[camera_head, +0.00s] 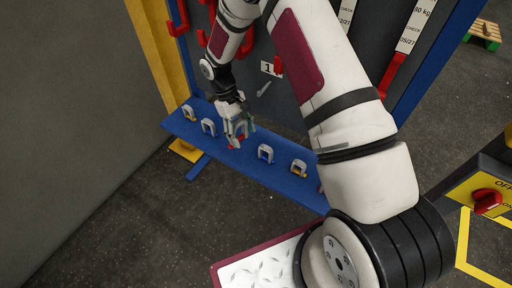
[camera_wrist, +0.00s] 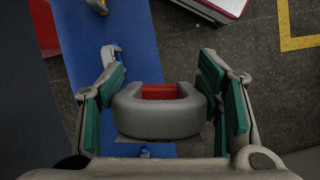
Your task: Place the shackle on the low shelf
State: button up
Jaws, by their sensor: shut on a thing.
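The shackle (camera_wrist: 160,116) is a thick grey U-shaped piece with a red part inside its opening. In the wrist view it sits between the green pads of my gripper (camera_wrist: 162,90), which is shut on it. In the head view my gripper (camera_head: 238,127) is over the low shelf (camera_head: 282,167), a long blue ledge at the foot of the panel. The red of the held shackle (camera_head: 235,142) shows under the fingers, between other shackles. The blue shelf (camera_wrist: 150,45) runs below and behind it in the wrist view. I cannot tell whether the shackle touches the shelf.
Other grey shackles stand along the shelf: two to the left (camera_head: 208,127) and others to the right (camera_head: 265,153), close to my gripper. A dark panel with red hooks (camera_head: 392,72) and labels rises behind. My arm covers the shelf's right end.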

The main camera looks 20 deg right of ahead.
jog(key=w+a+f+n+t+b, duration=0.4)
jog(key=w+a+n+b, duration=0.35)
jog(key=n+b, duration=0.35)
jog(key=w+a+f+n+t+b, duration=0.4)
jog(key=w+a+n+b, duration=0.4)
jog(key=n, duration=0.4)
jog(key=s+d+f, duration=0.2)
jog(key=d+f, duration=0.1)
jog(key=d, duration=0.5)
jog(key=s+d+f, duration=0.2)
jog(key=d+f, duration=0.1)
jog(key=d, duration=0.6)
jog(key=shift+d+n+h, duration=0.3)
jog(key=shift+h, duration=0.1)
jog(key=w, duration=0.5)
jog(key=w+f+p, duration=0.1)
jog(key=w, duration=0.9)
jog(key=shift+w+f, duration=0.3)
jog(key=shift+c, duration=0.2)
jog(key=shift+f, duration=1.75)
jog(key=shift+f+b, duration=0.15)
jog(key=shift+b, duration=0.15)
